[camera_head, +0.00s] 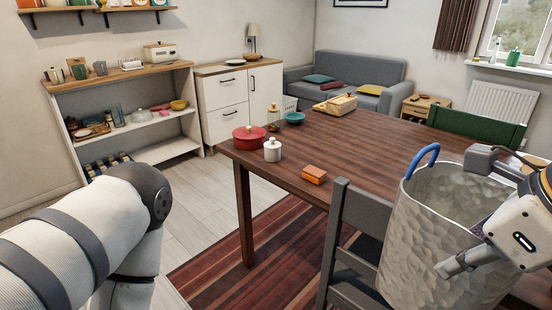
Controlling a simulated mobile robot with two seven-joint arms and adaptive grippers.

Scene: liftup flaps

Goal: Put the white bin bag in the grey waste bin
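A pale, crumpled, open-topped bag (415,235) with a blue loop (422,160) on its rim fills the lower right; it looks like the white bin bag, though it shades to grey. My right gripper (460,212) is at its right side. The bag's lower end is cut off by the picture edge. I see no separate grey waste bin. My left arm comes in at left; its gripper is out of view.
A dark wooden table (335,140) holds a red pot (249,140), a white jar (272,150) and an orange block (314,175). A grey chair (338,235) stands beside the bag. Shelves and a cabinet (240,95) line the back. Floor at left is clear.

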